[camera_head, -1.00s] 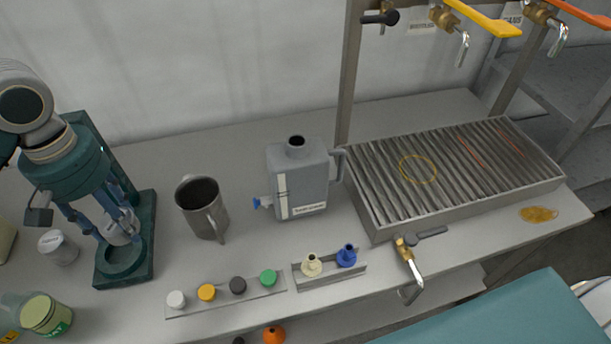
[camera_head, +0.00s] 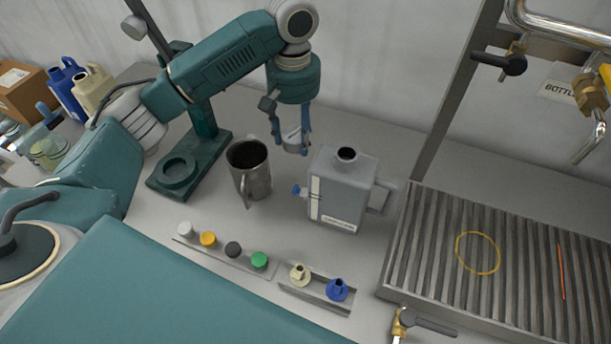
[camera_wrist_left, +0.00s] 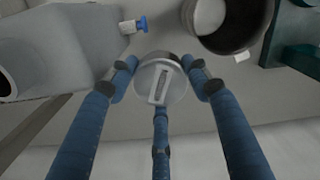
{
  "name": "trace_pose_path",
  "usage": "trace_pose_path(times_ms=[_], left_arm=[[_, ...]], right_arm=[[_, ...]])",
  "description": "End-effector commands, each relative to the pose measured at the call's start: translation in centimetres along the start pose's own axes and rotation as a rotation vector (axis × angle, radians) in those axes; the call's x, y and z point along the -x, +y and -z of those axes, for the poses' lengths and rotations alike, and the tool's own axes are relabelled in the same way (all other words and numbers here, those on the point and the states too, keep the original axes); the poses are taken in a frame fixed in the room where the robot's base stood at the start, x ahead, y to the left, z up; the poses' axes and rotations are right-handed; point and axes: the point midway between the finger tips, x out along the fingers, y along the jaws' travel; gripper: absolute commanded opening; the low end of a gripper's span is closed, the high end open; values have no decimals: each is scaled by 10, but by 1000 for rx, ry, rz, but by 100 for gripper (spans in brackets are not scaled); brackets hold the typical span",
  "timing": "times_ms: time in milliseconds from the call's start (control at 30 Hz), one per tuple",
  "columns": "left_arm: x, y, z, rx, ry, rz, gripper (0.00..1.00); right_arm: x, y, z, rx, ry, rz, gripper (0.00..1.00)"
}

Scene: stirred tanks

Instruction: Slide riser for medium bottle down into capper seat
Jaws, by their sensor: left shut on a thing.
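The capper (camera_head: 206,120) is a dark green stand at the left centre of the head view, with a round ring-shaped seat (camera_head: 178,170) on its base. The seat looks empty. My left gripper (camera_head: 292,140) is shut on a small pale grey round piece, which I take to be the riser (camera_head: 291,136). It holds it above the bench, right of the capper and behind the gap between mug and jug. In the left wrist view the riser (camera_wrist_left: 160,82) shows a round face with a label, between blue fingers. My right gripper is not in view.
A metal mug (camera_head: 250,170) stands between the seat and a grey jug (camera_head: 342,190) with a blue tap. Caps (camera_head: 233,249) and a rack (camera_head: 315,292) lie in front. A ribbed drain tray (camera_head: 450,262) is at right.

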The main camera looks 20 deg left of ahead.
Motion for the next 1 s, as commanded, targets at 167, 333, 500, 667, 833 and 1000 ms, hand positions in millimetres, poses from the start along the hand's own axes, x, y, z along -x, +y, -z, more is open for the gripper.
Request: trace_pose_path(times_ms=[167, 333, 500, 667, 833, 1000], left_arm=[[-46, -2, 0, 2, -2, 3, 18], [-84, -1, 0, 1, 0, 0, 18], [-102, 0, 1, 1, 3, -1, 18], [-122, -1, 0, 0, 0, 1, 18], [-143, 0, 1, 0, 2, 0, 18], [-146, 0, 1, 0, 4, -2, 18]], right_arm=[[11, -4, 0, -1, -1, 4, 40], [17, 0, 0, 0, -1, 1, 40], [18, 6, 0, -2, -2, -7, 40], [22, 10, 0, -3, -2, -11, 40], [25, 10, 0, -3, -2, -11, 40], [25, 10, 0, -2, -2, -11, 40]])
